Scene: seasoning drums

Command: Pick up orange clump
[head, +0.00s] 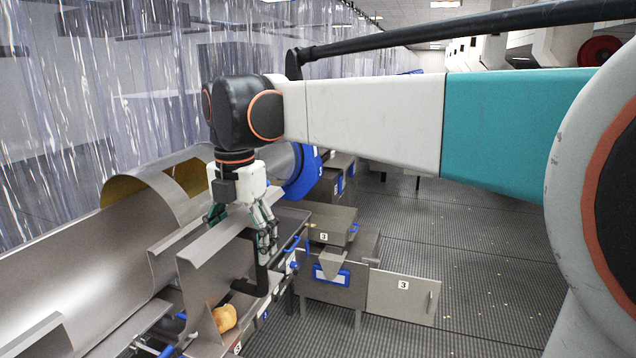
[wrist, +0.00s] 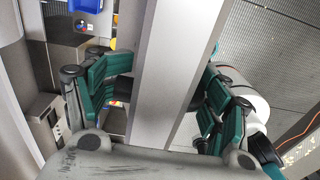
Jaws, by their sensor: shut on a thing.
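The orange clump (head: 225,318) lies low in an angled grey metal chute (head: 200,275) in the head view. It does not show in the wrist view. My gripper (head: 241,230) is above and behind the clump, pointing down, and apart from it. Its green fingers stand on either side of a grey metal panel, part of the chute. In the wrist view, this metal panel (wrist: 168,75) runs between the spread fingers of my gripper (wrist: 168,68). The jaws are shut on the panel; exact contact points are partly hidden.
A long steel drum (head: 80,265) is at the left, with a plastic strip curtain (head: 100,100) behind it. Metal boxes with blue handles and a panel marked 3 (head: 403,294) stand to the right. The gridded floor (head: 480,250) beyond is open, with small crumbs.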

